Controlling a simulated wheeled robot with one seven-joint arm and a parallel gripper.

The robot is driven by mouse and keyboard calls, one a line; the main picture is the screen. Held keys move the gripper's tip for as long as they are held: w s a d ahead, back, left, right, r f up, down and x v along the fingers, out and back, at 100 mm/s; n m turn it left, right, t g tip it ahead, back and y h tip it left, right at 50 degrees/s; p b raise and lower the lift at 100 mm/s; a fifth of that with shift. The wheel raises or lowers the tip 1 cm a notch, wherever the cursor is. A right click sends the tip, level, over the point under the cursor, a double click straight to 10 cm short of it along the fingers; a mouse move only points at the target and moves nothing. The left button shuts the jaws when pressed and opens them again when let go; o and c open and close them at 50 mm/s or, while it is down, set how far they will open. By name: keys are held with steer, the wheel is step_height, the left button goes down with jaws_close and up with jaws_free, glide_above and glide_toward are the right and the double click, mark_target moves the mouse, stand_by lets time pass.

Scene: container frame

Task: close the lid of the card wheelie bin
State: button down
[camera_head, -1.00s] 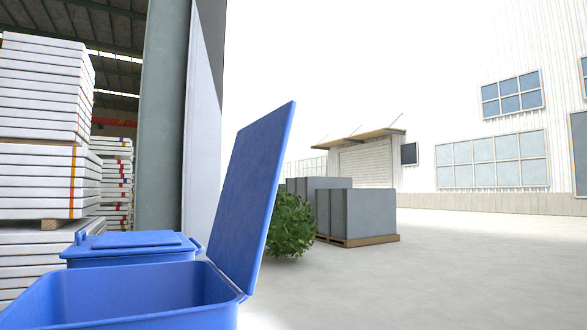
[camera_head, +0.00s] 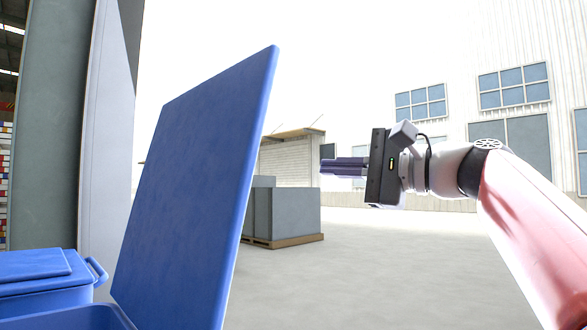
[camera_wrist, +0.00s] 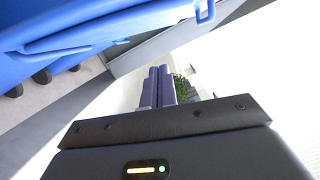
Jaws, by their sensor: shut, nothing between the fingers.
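The blue lid (camera_head: 195,185) of the near bin stands raised and open, leaning slightly to the right, in the head view. The blue bin body (camera_head: 75,318) shows only its rim at the bottom left. My gripper (camera_head: 324,167) is shut and empty, to the right of the lid, with its fingers pointing left towards it and a clear gap between. In the wrist view the shut fingers (camera_wrist: 158,84) point up the picture, and blue bin parts (camera_wrist: 90,25) fill the upper left. I cannot tell from these frames which bin is the card one.
A second blue bin with its lid down (camera_head: 40,275) stands at the left, beside the open one. A grey pillar (camera_head: 50,130) rises behind it. Grey crates on a pallet (camera_head: 285,213) stand farther off. Paved ground to the right is clear.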

steer(key=w+a+r+p, duration=0.1)
steer(key=a+p, duration=0.2)
steer(key=a, duration=0.8)
steer(key=shift+r, duration=0.3)
